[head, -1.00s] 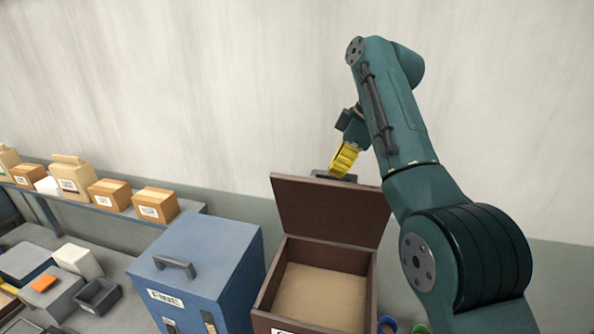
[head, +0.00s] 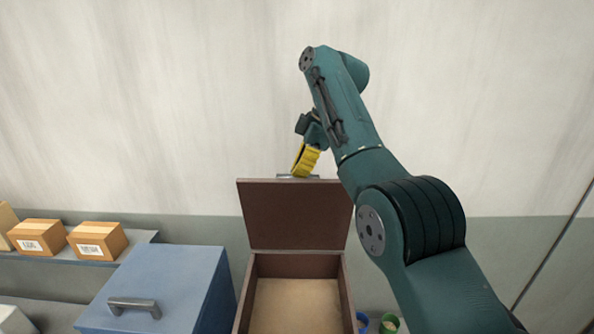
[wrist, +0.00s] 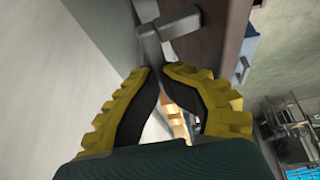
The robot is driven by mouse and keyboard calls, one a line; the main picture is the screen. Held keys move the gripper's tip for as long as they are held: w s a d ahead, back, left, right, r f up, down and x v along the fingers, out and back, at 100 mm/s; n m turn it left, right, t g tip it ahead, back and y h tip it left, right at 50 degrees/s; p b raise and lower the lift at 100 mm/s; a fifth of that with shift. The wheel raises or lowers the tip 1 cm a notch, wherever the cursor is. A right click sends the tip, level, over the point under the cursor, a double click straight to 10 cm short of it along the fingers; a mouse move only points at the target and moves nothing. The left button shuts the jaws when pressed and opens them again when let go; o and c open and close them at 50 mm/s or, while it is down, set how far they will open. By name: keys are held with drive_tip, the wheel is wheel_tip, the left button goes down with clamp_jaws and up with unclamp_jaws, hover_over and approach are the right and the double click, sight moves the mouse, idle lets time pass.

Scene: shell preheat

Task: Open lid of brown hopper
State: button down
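The brown hopper (head: 344,290) stands in the lower middle of the head view, with pale sandy material inside. Its brown lid (head: 295,215) is raised nearly upright at the back, so the hopper mouth is uncovered. The grey lid handle (head: 284,177) shows at the lid's top edge; in the wrist view the handle (wrist: 170,27) lies just beyond my fingertips. My gripper (wrist: 157,69) has yellow ribbed fingers with dark pads. In the head view my gripper (head: 303,172) is behind the lid's top edge.
A blue hopper (head: 165,285) with a closed, handled lid stands left of the brown one. Cardboard boxes (head: 97,240) sit on a shelf (head: 60,258) at the left. Small blue and green containers (head: 389,323) are at lower right. The wall rises behind.

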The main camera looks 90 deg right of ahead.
drive_tip(key=c, duration=1.1)
unclamp_jaws()
drive_tip(key=shift+s+a+f, duration=0.1)
drive_tip(key=shift+s+f, duration=0.05)
drive_tip(key=shift+f, duration=0.4)
drive_tip(key=shift+s+a+f, duration=0.1)
drive_tip(key=shift+s+f, duration=0.05)
drive_tip(key=shift+f, duration=0.4)
drive_tip(key=shift+w+r, duration=0.15)
drive_tip(key=shift+r, duration=0.25)
drive_tip(key=shift+d, duration=0.1)
drive_tip(key=shift+s+r, duration=0.35)
drive_tip(key=shift+r, duration=0.15)
drive_tip(key=s, duration=0.8)
drive_tip(key=s+a, duration=0.1)
drive_tip(key=s, duration=0.3)
drive_tip(key=shift+d, duration=0.1)
